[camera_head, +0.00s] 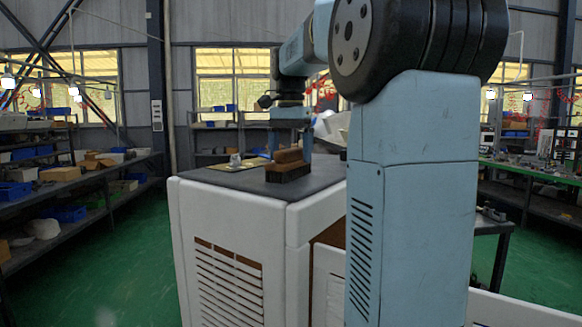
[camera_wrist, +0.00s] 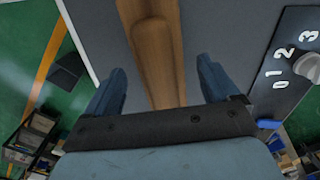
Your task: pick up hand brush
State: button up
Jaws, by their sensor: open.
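The hand brush (camera_head: 288,167) has a brown wooden body and dark bristles. It lies bristles down on the dark grey top of a white cabinet in the head view. In the wrist view its wooden handle (camera_wrist: 155,50) runs down from the top edge between my fingers. My gripper (camera_wrist: 160,80) is open, with one blue finger on each side of the handle and a visible gap on both sides. In the head view my arm reaches over the cabinet and the gripper is partly hidden behind the brush.
The cabinet top (camera_head: 235,181) is clear in front of the brush. A dark panel with numbers and a grey knob (camera_wrist: 308,66) lies right of the handle in the wrist view. A small light object (camera_head: 236,160) stands left of the brush. Shelves with bins (camera_head: 70,185) line the left.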

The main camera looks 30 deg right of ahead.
aim_at(290, 164)
jog(key=shift+a+f, duration=0.1)
jog(key=shift+f, duration=1.65)
jog(key=shift+c, duration=0.3)
jog(key=c, duration=1.1)
